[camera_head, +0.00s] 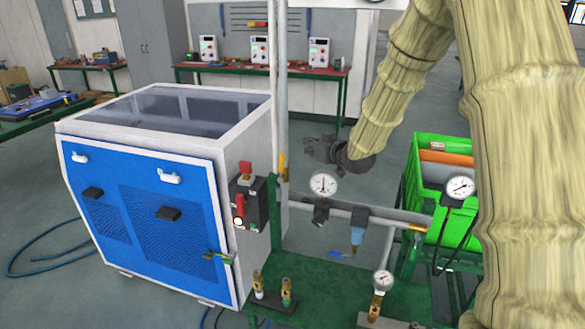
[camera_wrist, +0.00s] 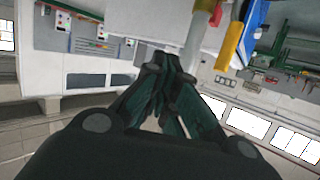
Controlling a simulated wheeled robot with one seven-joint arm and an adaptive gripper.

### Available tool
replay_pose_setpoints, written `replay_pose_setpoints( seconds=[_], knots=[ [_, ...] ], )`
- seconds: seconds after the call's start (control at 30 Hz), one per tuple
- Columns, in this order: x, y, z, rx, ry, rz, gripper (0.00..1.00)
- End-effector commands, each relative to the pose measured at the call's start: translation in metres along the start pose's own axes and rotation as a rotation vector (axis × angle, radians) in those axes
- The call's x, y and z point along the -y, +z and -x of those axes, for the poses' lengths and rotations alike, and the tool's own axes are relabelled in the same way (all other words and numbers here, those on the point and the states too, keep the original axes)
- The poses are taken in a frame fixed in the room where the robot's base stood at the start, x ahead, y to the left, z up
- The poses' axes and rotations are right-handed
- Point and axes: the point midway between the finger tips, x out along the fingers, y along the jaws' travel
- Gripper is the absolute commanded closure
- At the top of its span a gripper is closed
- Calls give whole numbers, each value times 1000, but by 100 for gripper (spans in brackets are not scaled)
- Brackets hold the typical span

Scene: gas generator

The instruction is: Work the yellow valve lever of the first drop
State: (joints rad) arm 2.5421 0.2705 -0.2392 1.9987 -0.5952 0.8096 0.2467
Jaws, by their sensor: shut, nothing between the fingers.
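The yellow valve lever (camera_head: 282,163) stands upright on the vertical white pipe (camera_head: 279,90), beside the blue and white generator. In the wrist view a yellow lever (camera_wrist: 232,45) shows near the top, beside a grey pipe (camera_wrist: 194,42). My gripper (camera_head: 307,148) is to the right of the lever in the head view, with a gap between them. In the wrist view my gripper's fingers (camera_wrist: 160,72) come together at their tips, shut with nothing in them. They lie below the lever in that picture and appear apart from it.
The generator cabinet (camera_head: 140,215) fills the left. A pressure gauge (camera_head: 323,184) sits just below my gripper, above a horizontal pipe (camera_head: 385,216) with a blue filter. A red-handled switch box (camera_head: 247,203) is left of the pipe. A green crate (camera_head: 452,232) stands at right.

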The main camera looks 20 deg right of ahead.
Motion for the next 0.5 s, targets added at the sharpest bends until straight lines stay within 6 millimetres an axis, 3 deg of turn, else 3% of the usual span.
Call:
replay_pose_setpoints(
  seconds=[0.27, 0.5],
  knots=[
    [-14, 34, 20, -159, -221, 46, 100],
    [-18, 69, 55, -295, -418, 59, 100]
  ],
)
